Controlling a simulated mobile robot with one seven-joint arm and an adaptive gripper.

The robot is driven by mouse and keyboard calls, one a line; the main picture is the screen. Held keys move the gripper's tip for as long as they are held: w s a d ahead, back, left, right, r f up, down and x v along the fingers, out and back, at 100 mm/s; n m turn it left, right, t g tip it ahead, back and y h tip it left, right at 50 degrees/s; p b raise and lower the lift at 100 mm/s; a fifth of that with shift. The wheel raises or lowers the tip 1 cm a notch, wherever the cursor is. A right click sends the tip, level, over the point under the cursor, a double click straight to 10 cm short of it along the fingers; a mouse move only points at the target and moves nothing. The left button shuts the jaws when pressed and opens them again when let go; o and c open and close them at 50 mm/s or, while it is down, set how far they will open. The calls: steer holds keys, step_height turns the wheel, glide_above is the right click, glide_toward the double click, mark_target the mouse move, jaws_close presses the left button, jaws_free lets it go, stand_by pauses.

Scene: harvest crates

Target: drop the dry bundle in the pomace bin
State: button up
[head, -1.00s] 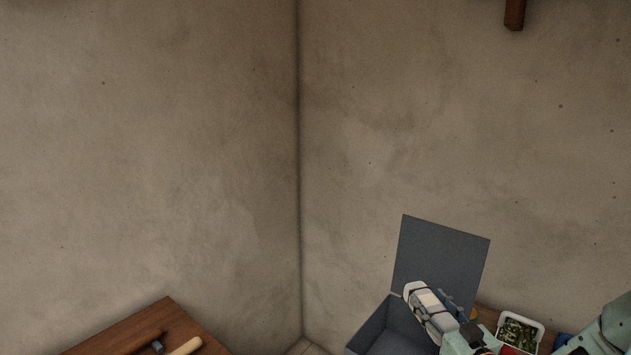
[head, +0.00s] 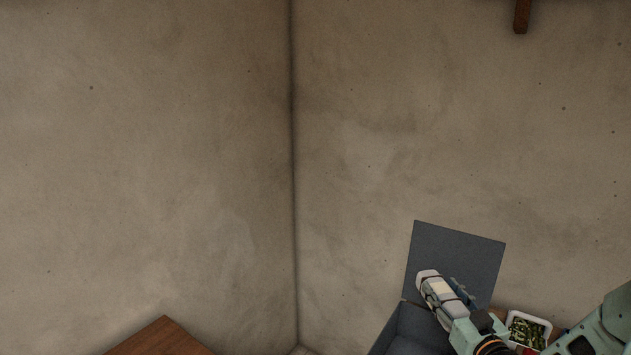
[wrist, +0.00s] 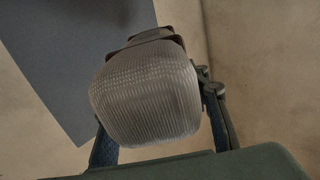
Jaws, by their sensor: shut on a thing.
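My gripper (head: 447,297) is shut on a pale, ribbed, rounded bundle (wrist: 146,95) with dark bands. In the head view the bundle (head: 436,286) tilts up to the left from the jaws. The wrist view shows a finger on each side of it. A dark grey bin (head: 392,332) with a raised lid (head: 462,252) stands at the lower right, taken to be the pomace bin. In the head view the bundle overlaps the lid and the bin's opening; its height above the bin is unclear. The lid (wrist: 65,45) fills the wrist view's upper left. The bin's inside is mostly out of frame.
A white tray of green leafy pieces (head: 527,333) stands to the right of the bin, partly behind my arm. A wooden tabletop (head: 160,340) shows at the lower left. Plain walls meet in a corner behind; a wooden piece (head: 521,15) hangs at the top right.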

steer(key=shift+f+b, duration=1.8)
steer(key=shift+f, duration=1.1)
steer(key=o, duration=1.6)
steer(key=shift+o, duration=0.3)
steer(key=shift+f, duration=0.1)
steer(key=shift+s, duration=0.1)
steer(key=s+d, duration=0.1)
steer(key=s, duration=1)
steer(key=shift+s+d, duration=0.35)
steer(key=shift+d, duration=0.05)
